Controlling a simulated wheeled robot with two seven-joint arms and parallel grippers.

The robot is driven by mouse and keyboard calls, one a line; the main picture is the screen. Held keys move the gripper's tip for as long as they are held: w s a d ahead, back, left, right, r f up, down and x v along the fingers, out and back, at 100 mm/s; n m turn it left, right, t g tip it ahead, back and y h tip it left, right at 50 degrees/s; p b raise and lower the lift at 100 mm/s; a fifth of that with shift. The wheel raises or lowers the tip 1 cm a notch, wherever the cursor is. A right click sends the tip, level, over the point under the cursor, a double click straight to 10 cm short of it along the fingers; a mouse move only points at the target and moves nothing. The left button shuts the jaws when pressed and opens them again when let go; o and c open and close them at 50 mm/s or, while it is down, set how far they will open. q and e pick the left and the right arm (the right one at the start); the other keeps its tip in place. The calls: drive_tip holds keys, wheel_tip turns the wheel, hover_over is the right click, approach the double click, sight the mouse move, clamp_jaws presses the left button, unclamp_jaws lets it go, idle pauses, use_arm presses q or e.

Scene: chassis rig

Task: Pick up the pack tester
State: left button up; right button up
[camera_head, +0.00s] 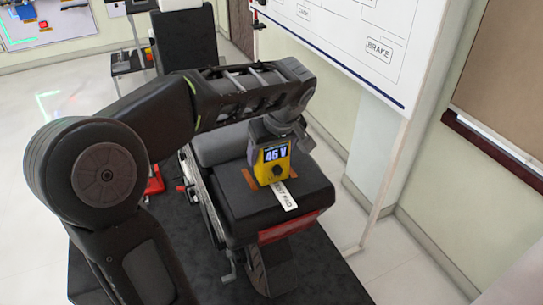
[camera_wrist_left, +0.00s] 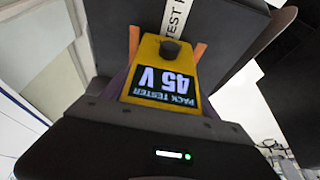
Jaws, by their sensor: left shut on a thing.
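The pack tester (camera_head: 271,163) is a yellow box with a black knob and a dark screen reading 45 V. It stands on the black padded seat (camera_head: 236,205), beside a white label strip (camera_head: 284,195) marked as a test pad. In the left wrist view the pack tester (camera_wrist_left: 166,72) appears upside down, between the fingers of my left gripper (camera_wrist_left: 165,85). My left gripper (camera_head: 272,140) reaches down from above and is shut on the tester. Its fingertips are mostly hidden in the head view. I cannot tell whether the tester still touches the seat. My right gripper is not in view.
Orange marks (camera_head: 250,180) lie on the seat around the tester. Pale floor (camera_head: 400,260) is clear at right.

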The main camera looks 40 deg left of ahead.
use_arm(q)
drive_tip(key=c, duration=0.6)
wheel_tip(320, 180, up, 10)
drive_tip(key=shift+r+p, duration=0.1)
drive_tip(key=shift+p, duration=0.3)
idle(0.4)
